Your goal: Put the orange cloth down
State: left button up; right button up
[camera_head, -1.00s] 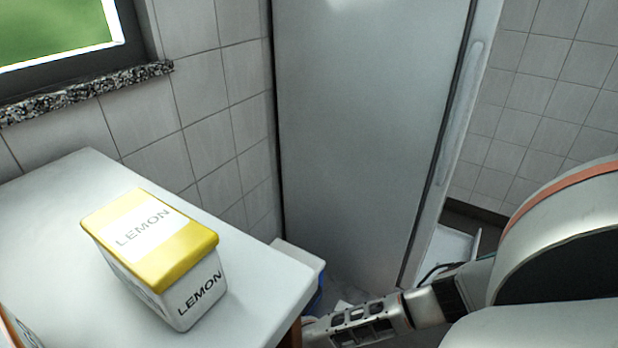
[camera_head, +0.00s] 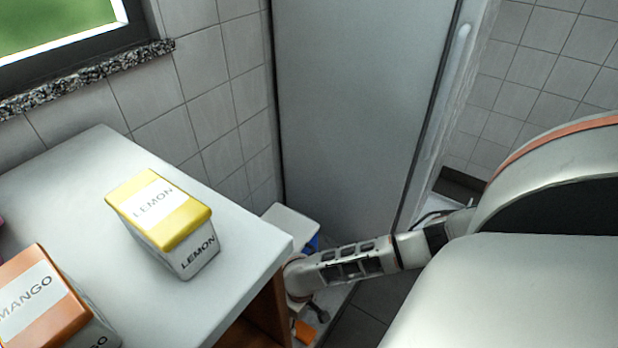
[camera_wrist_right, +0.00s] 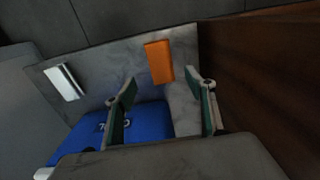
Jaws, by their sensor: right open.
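The orange cloth (camera_wrist_right: 159,62) is a small folded rectangle. In the right wrist view it lies on a grey marbled surface (camera_wrist_right: 185,112), beyond my fingertips. It also shows at the bottom of the head view as an orange patch (camera_head: 305,331). My right gripper (camera_wrist_right: 166,92) is open, with its two fingers apart and nothing seen between their pads. In the head view the right gripper (camera_head: 318,311) is low beside the counter and partly hidden. My left gripper is in neither view.
A white counter (camera_head: 110,255) holds a yellow-lidded lemon box (camera_head: 165,222) and an orange-lidded mango box (camera_head: 45,305). A blue thing (camera_wrist_right: 150,121) is near the right gripper. A brown panel (camera_wrist_right: 260,75) stands close on its right. A tall grey door (camera_head: 350,110) is behind.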

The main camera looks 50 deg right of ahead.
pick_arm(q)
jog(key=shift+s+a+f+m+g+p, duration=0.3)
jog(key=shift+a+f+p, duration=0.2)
pick_arm(e)
notch_tip(320, 180, up, 3)
jog(key=shift+s+f, duration=0.1)
jog(key=shift+s, duration=0.05)
